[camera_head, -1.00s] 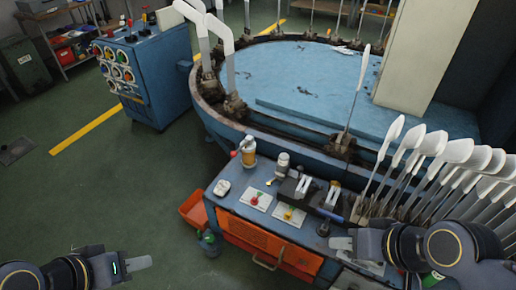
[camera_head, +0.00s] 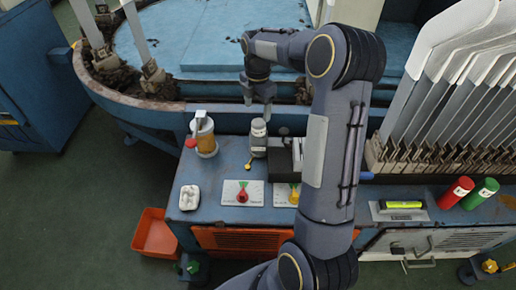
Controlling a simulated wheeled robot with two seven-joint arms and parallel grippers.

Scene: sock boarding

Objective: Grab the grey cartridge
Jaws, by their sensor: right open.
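The grey cartridge (camera_head: 259,142) is a small grey cylinder with a pale top. It stands upright on the blue bench top (camera_head: 228,170), left of a dark clamp-like fixture. My right gripper (camera_head: 257,104) is open and points down at the back edge of the bench, just above and behind the cartridge in the picture. Its fingers look empty, and I cannot tell whether they touch the cartridge. My right arm crosses the middle of the view and hides part of the bench. My left gripper is out of view.
An amber jar (camera_head: 205,138) stands left of the cartridge. Two labelled buttons, red (camera_head: 242,195) and yellow, lie in front. A rack of sock boards (camera_head: 440,80) fills the right. Red (camera_head: 456,193) and green (camera_head: 480,194) cylinders lie at right. An orange bin (camera_head: 155,234) stands on the floor.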

